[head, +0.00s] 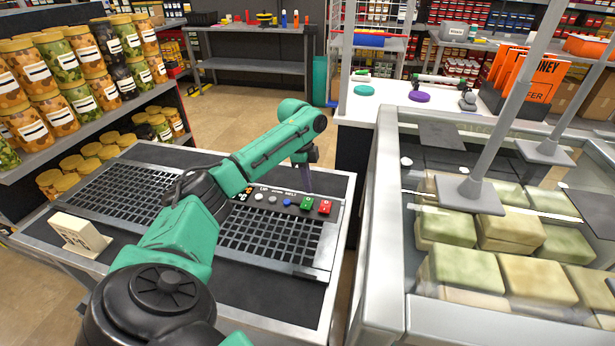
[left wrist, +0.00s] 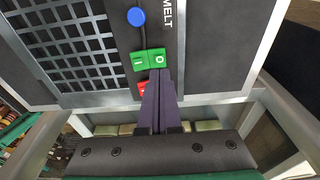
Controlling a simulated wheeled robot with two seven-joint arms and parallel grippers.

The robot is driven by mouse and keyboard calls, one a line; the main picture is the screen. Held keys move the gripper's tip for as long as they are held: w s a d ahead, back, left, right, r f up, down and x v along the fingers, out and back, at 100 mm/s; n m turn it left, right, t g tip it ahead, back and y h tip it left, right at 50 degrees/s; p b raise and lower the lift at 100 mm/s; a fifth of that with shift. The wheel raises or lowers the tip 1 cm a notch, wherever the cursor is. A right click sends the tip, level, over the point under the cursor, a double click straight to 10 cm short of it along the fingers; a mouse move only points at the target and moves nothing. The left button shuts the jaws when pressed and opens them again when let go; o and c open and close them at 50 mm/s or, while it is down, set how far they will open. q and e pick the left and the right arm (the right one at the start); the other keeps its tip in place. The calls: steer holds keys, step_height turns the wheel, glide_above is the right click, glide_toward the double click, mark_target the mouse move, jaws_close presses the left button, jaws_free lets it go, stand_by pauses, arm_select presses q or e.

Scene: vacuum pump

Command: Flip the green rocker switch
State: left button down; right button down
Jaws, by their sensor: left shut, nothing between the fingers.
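The fingers partly hide the red rocker (left wrist: 142,87). My right gripper is not in view.
The machine has a black grille top (head: 262,240) and a pale block (head: 80,235) at its left. A glass-sided case (head: 388,230) with pale green blocks stands close at the right. Jar shelves (head: 60,150) are at the left.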

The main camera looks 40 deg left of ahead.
mark_target(309, 200)
arm_select(q)
steer(key=shift+f+b, duration=0.3)
steer(key=shift+f, duration=1.3)
stand_by(0.5)
steer(key=shift+s+f, duration=0.1)
steer(key=shift+f, duration=0.05)
steer(key=shift+d, duration=0.1)
step_height(309, 200, up, 3)
steer(key=p, duration=0.3)
steer(key=shift+f, duration=0.15)
step_height(309, 200, up, 4)
steer(key=p, duration=0.5)
